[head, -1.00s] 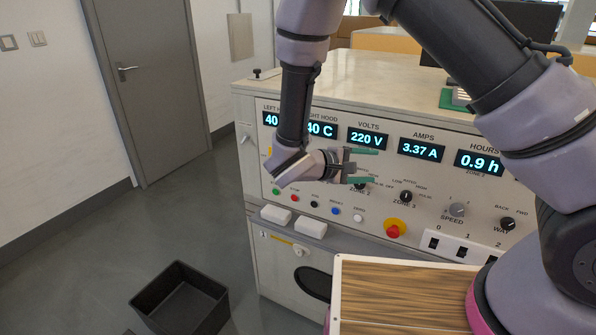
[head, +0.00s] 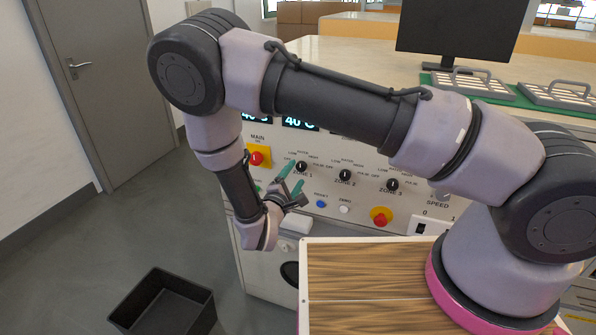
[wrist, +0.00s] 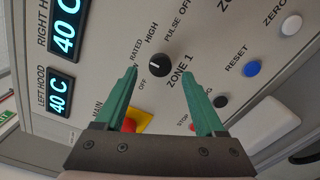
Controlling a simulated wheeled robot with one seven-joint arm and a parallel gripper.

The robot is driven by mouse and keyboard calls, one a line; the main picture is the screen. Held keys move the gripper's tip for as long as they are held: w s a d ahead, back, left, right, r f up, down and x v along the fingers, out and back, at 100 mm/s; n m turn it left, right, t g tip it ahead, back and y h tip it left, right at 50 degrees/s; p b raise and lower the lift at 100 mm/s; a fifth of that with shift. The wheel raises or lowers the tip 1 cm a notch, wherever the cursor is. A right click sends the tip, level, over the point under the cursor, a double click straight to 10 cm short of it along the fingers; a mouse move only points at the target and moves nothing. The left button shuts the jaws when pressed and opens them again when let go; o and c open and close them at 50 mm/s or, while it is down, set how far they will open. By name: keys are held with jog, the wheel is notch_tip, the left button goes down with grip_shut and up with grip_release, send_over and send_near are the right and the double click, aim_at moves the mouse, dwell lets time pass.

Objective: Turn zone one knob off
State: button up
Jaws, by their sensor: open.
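The zone 1 knob (head: 300,167) is a small black dial with a white mark on the pale control panel (head: 330,188). It also shows in the wrist view (wrist: 159,65), with printed settings around it. Its white mark points roughly up in the head view; the exact setting is too small to read. My gripper (head: 292,178) is open and empty in front of the panel. In the wrist view the green fingers (wrist: 160,73) spread to either side of the knob, which appears between and beyond their tips. I see no contact with it.
The zone 2 knob (head: 344,175) and zone 3 knob (head: 392,185) sit to the right. A red main button (head: 257,158) on yellow is to the left. Blue reset (head: 321,204) and red-yellow (head: 381,216) buttons lie below. A black bin (head: 163,304) stands on the floor.

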aim_at(300, 168)
jog(key=shift+x, duration=1.65)
grip_shut()
